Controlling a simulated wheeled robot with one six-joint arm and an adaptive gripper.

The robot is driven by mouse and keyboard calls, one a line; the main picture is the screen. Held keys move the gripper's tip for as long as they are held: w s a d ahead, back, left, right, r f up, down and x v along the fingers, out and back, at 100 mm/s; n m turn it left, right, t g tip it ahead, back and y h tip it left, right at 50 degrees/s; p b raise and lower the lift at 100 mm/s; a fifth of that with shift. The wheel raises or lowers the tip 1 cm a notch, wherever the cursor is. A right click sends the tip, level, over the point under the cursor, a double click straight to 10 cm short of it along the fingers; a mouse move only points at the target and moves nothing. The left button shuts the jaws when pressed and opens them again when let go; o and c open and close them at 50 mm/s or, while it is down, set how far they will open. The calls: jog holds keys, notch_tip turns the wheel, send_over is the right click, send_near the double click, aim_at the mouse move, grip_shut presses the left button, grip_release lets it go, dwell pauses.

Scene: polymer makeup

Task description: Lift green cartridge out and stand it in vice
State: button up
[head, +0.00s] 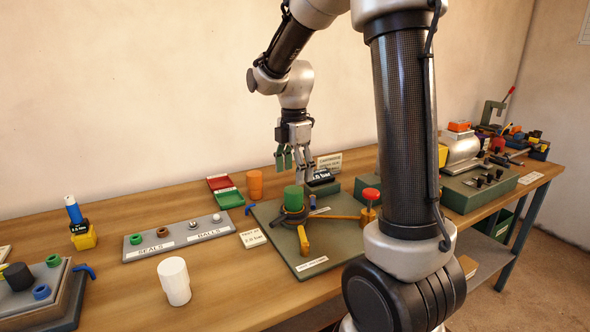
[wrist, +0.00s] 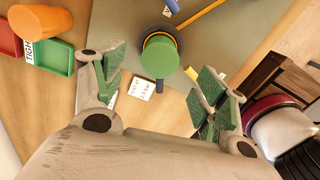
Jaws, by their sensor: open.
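The green cartridge (head: 293,198) stands upright in a dark round holder (head: 291,217) on a grey-green plate (head: 335,258). From above, the cartridge (wrist: 160,56) shows as a round green top with a dark ring around it. My gripper (head: 292,164) hangs above and behind the plate with its green-padded fingers pointing down. In the wrist view my gripper (wrist: 160,92) is open and empty, fingers spread wide. The cartridge shows beyond the gap between them, and nothing touches it. I cannot tell for sure which thing is the vice.
An orange bar (head: 335,216) runs from the holder towards a red-topped post (head: 370,194). A white cylinder (head: 174,280) stands front left, near a grey tray (head: 178,236) of seals and balls. An orange cup (head: 255,184) stands behind. Bare wood lies between the white cylinder and plate.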

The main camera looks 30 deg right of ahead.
aim_at(293, 189)
notch_tip(293, 189, down, 8)
jog(key=shift+r, duration=0.1)
dwell(0.4)
jog(key=c, duration=1.2)
jog(key=shift+r, duration=0.75)
jog(key=shift+r, duration=2.6)
